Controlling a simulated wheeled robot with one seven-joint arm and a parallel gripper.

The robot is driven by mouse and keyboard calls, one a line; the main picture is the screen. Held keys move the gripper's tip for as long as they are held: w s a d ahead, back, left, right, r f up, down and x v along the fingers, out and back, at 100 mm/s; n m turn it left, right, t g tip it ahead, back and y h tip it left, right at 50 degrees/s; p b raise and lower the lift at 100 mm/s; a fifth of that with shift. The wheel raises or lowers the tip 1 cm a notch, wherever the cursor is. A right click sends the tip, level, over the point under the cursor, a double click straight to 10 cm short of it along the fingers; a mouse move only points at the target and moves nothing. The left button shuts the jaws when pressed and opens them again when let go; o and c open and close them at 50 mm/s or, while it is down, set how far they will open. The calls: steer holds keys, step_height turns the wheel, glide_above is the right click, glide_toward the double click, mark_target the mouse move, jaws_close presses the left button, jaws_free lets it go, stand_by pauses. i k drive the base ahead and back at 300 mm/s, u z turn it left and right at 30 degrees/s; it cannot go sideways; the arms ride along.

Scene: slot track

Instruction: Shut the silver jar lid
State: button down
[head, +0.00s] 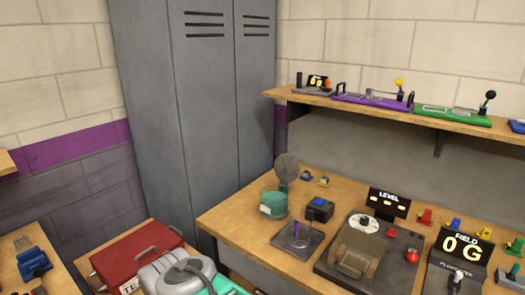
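The silver jar lid (287,168) is a round grey disc, standing open and nearly upright at the back right of the jar. The jar (272,205) is a short teal-green cylinder with a pale label on its front. It stands near the left end of the wooden workbench. The lid appears to be joined to the jar at its rear rim. I cannot make out my gripper in the head view, and nothing is seen touching the lid or jar.
A dark box with a blue top (319,208) stands right of the jar. A grey tray with a purple stick (297,238) lies in front. A LEVEL device (364,255) is further right. A shelf (400,113) hangs above. A grey locker (190,120) stands behind left.

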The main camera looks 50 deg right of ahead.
mark_target(287, 167)
steer(key=z, duration=0.35)
steer(key=i, duration=0.95)
steer(key=z, duration=0.65)
